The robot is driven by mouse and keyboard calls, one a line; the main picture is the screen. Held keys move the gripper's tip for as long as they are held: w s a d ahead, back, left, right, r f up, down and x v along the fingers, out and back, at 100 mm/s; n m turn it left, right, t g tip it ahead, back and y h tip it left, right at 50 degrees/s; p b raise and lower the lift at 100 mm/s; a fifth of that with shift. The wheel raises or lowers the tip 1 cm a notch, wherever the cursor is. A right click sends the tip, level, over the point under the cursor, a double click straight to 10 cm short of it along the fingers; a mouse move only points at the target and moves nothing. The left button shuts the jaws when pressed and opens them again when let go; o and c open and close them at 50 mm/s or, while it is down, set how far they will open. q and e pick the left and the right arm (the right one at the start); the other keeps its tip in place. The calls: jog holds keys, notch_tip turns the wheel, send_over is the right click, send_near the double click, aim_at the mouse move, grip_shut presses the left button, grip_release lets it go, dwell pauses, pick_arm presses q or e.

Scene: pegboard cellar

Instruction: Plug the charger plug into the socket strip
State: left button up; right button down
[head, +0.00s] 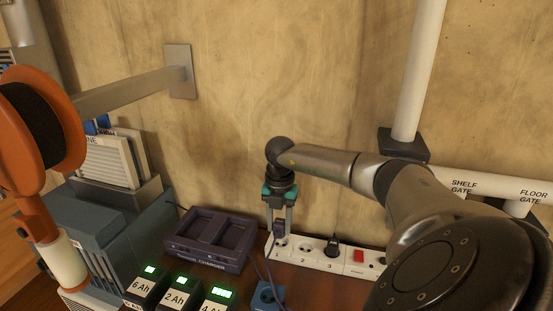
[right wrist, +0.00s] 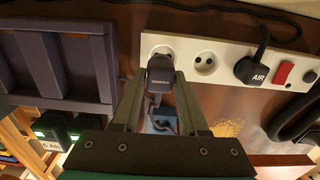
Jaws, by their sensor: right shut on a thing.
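The charger plug (head: 279,228), small and dark purple, is between the fingers of my right gripper (head: 278,226). In the right wrist view the plug (right wrist: 160,74) sits between the two fingertips and partly covers the socket at the left end of the socket strip (right wrist: 227,52). I cannot tell whether its pins are in or just clear of that socket. The white socket strip (head: 316,262) lies along the wall, numbered 1 to 3. The middle socket is empty. A black plug (head: 332,244) marked AIR fills socket 3. My left gripper is not in view.
A dark purple charger (head: 208,240) stands left of the strip. Several batteries with green lights (head: 177,296) stand in front of it. A blue block (head: 266,296) lies near the cord. The strip has a red switch (head: 358,256). An orange reel (head: 40,130) is at far left.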

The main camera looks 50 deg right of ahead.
aim_at(280, 236)
jog(key=shift+s+d+r, duration=0.2)
jog(key=shift+d+r, duration=0.25)
jog(key=shift+d, duration=0.25)
jog(key=shift+s+f, duration=0.15)
jog(key=shift+f, duration=0.55)
jog(key=shift+s+a+f, duration=0.2)
jog(key=shift+f, duration=0.25)
dwell(0.7)
jog(key=shift+d+f+b, duration=0.1)
jog(key=shift+f+b, duration=0.25)
jog(key=shift+f, duration=0.05)
dwell(0.6)
jog(key=shift+w+f, duration=0.2)
jog(key=shift+f, duration=0.1)
dwell(0.5)
jog(key=shift+a+r, duration=0.2)
jog(key=shift+w+d+r+p, duration=0.1)
jog(key=shift+w+r+p, duration=0.1)
jog(key=shift+r+p, duration=0.2)
dwell(0.6)
jog(key=shift+s+a+f, duration=0.1)
jog(key=shift+a+f, duration=0.15)
jog(key=shift+f, duration=0.8)
dwell(0.5)
jog(key=shift+a+f, duration=0.2)
dwell(0.7)
